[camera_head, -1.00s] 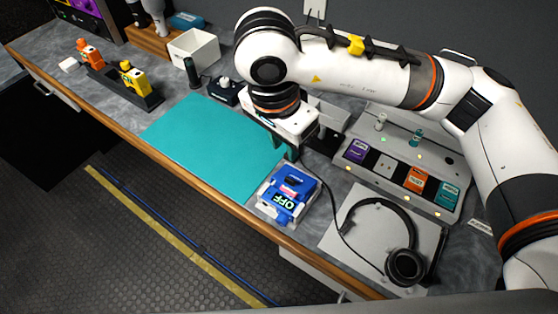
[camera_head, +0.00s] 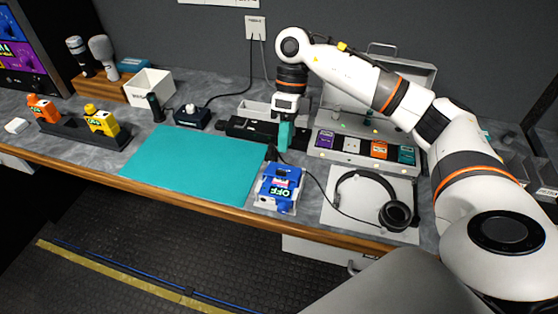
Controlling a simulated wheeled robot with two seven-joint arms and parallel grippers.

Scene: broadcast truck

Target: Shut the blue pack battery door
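The blue pack (camera_head: 268,187) sits on a light holder near the counter's front edge, right of the teal mat. Its upper face shows a red and white label and a green-on-dark "OFF" marking. Its battery door is too small to make out, so I cannot tell how far open it stands. My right gripper (camera_head: 284,136) points down above and behind the pack, apart from it. A teal shape shows at its fingertips; I cannot tell if it is a finger or a held thing. My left gripper is not in view.
The teal mat (camera_head: 190,165) is clear. Headphones (camera_head: 395,214) lie on a pale pad at right. A charger case (camera_head: 325,155) with coloured blocks stands behind them. A black cable runs beside the pack. A white bin (camera_head: 150,88) stands at back left.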

